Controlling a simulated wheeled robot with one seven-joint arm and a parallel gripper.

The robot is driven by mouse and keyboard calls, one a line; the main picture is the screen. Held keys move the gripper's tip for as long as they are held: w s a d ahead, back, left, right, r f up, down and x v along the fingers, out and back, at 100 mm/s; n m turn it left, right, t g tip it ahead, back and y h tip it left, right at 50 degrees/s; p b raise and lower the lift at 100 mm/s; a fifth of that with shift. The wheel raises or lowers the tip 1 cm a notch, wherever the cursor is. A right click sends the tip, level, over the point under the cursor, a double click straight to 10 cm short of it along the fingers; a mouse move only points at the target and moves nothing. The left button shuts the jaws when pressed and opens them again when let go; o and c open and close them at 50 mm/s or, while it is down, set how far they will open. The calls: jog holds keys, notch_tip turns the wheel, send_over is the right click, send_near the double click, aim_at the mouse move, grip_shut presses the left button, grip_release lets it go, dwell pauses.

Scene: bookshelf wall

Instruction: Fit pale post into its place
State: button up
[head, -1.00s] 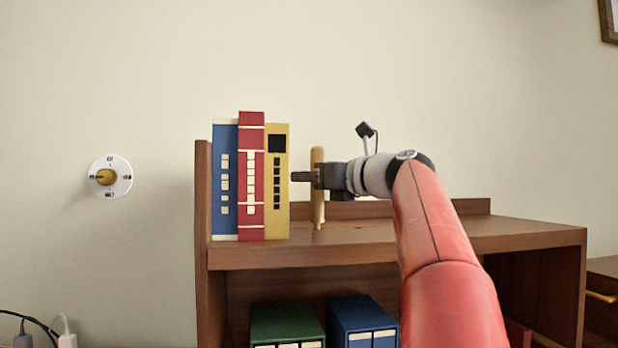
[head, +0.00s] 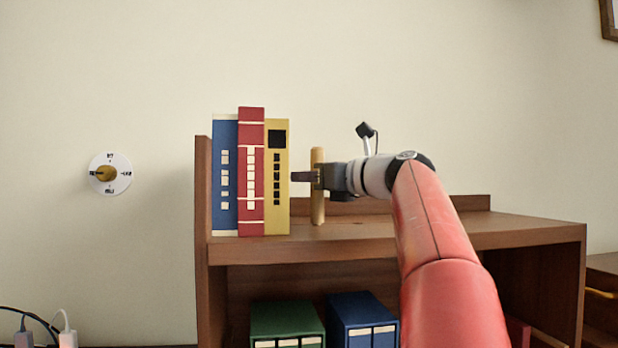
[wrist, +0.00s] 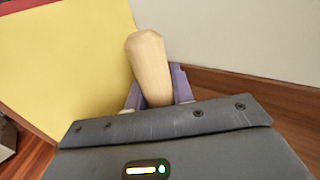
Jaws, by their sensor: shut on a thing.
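The pale post (head: 317,210) is a light wooden rod standing about upright on or just above the shelf top, to the right of the yellow book. My gripper (head: 316,177) is shut on it around its middle, reaching in from the right. In the wrist view the post (wrist: 149,65) rises between the gripper's fingers (wrist: 158,92), with its rounded top showing. I cannot tell whether its lower end touches the shelf. No hole or socket for it is visible.
Blue (head: 224,185), red (head: 251,125) and yellow (head: 284,215) books stand at the shelf's left end, close to my fingertips. The shelf top (head: 500,230) is clear on the right. Green (head: 287,320) and blue (head: 361,311) binders sit below. A round dial (head: 110,160) is on the wall.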

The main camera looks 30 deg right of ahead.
jog(key=shift+f, duration=0.3)
jog(key=o, duration=1.1)
jog(key=shift+c, duration=0.2)
jog(key=v, duration=0.8)
jog(key=shift+b, duration=0.3)
jog(key=shift+w, duration=0.1)
